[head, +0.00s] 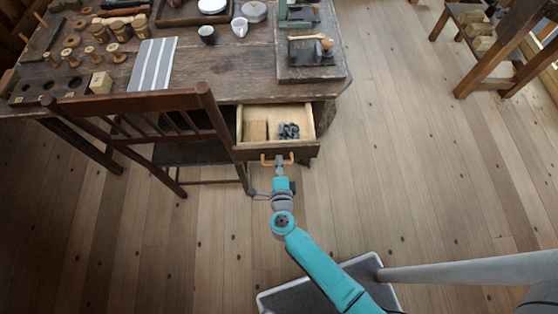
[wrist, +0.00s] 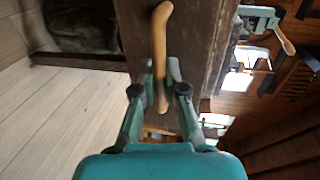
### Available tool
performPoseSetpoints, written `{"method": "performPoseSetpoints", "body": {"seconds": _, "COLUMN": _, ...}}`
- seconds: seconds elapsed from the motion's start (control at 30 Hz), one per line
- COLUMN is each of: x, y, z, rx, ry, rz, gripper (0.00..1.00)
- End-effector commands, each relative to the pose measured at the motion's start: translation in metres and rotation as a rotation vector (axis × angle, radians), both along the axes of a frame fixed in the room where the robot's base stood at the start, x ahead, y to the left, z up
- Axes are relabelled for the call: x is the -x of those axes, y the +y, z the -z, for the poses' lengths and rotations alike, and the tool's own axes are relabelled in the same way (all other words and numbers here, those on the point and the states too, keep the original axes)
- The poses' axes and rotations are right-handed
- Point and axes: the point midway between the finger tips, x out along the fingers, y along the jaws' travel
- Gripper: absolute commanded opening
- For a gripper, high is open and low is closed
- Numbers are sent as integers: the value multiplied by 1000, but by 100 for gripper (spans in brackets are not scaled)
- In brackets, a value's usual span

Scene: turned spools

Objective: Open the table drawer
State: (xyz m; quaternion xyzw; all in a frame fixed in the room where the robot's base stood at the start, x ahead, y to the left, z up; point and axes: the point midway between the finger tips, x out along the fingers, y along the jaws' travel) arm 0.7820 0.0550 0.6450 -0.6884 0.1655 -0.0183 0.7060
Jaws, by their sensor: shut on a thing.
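The table drawer (head: 305,113) is pulled out from under the table top, and its inside is visible from above. It holds a wooden block and several dark small pieces. Its curved wooden handle (head: 266,160) is on the dark front panel; the handle also shows in the wrist view (wrist: 160,40). My gripper (head: 279,162) is at the drawer front. In the wrist view my gripper (wrist: 160,88) has its two fingers on either side of the handle's lower end, shut on it. The table (head: 230,85) is dark, worn wood.
A dark wooden chair (head: 205,105) stands just left of the drawer, close to it. The table top carries spools, a striped cloth (head: 153,64), cups and a small machine (head: 312,50). A bench (head: 488,50) stands at the upper right. Plank floor (head: 410,170) is clear to the right.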

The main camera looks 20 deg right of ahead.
Motion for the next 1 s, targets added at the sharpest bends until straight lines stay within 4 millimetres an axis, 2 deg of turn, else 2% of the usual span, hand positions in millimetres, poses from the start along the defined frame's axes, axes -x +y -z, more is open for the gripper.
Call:
{"method": "performPoseSetpoints", "body": {"seconds": 0.13, "x": 0, "y": 0, "z": 1, "rx": 0, "ry": 1, "rz": 0, "gripper": 0}}
{"method": "performPoseSetpoints", "body": {"seconds": 0.17, "x": 0, "y": 0, "z": 1, "rx": 0, "ry": 1, "rz": 0, "gripper": 18}}
{"method": "performPoseSetpoints", "body": {"seconds": 0.2, "x": 0, "y": 0, "z": 1, "rx": 0, "ry": 1, "rz": 0, "gripper": 28}}
{"method": "performPoseSetpoints", "body": {"seconds": 0.23, "x": 0, "y": 0, "z": 1, "rx": 0, "ry": 1, "rz": 0, "gripper": 36}}
{"method": "performPoseSetpoints", "body": {"seconds": 0.27, "x": 0, "y": 0, "z": 1, "rx": 0, "ry": 1, "rz": 0, "gripper": 37}}
{"method": "performPoseSetpoints", "body": {"seconds": 0.53, "x": 0, "y": 0, "z": 0, "rx": 0, "ry": 0, "rz": 0, "gripper": 37}}
{"method": "performPoseSetpoints", "body": {"seconds": 0.67, "x": 6, "y": 2, "z": -1, "rx": 1, "ry": 0, "rz": -1, "gripper": 37}}
{"method": "performPoseSetpoints", "body": {"seconds": 1.0, "x": 59, "y": 17, "z": -12, "rx": 1, "ry": 1, "rz": -5, "gripper": 37}}
